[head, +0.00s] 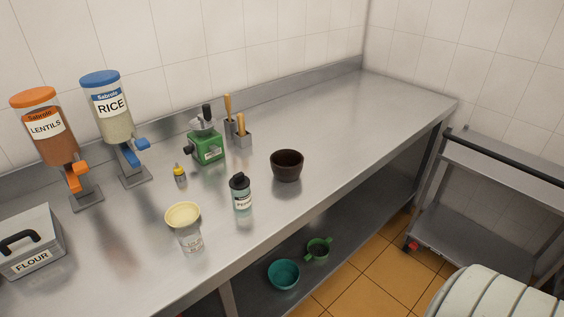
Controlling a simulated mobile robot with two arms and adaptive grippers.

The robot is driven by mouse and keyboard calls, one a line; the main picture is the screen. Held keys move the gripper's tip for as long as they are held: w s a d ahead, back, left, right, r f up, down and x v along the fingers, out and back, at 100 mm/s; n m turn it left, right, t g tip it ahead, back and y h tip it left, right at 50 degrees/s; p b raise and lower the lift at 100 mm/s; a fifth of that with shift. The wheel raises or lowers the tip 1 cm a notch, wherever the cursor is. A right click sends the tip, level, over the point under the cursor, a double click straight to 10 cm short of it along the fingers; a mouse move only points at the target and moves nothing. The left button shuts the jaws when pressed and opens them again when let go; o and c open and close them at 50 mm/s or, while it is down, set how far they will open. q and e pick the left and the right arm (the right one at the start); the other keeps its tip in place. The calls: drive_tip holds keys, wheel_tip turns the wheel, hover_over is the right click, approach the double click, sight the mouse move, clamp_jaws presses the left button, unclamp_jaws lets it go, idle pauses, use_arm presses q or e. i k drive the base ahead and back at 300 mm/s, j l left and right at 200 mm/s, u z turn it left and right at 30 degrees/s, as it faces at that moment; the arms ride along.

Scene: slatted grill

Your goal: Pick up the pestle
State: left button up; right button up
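No pestle can be made out for certain. Two light wooden handles stand upright in small grey holders near the wall, a rear one (228,105) and a front one (240,124); I cannot tell whether either is a pestle. A dark brown bowl (287,167), mortar-like, stands on the steel counter (340,130) to their right; no pestle shows in it, though its inside is dark. Neither of my grippers is in view.
A green grinder-like device (206,148), a dark-capped bottle (241,193), a yellow-topped container (186,226), rice (112,112) and lentil (49,133) dispensers and a flour box (32,247) stand on the counter. Its right end is clear. A steel cart (490,205) stands right.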

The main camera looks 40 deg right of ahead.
sight(241, 118)
drive_tip(key=l+u, duration=1.1)
drive_tip(key=u, duration=0.2)
drive_tip(key=k, duration=0.05)
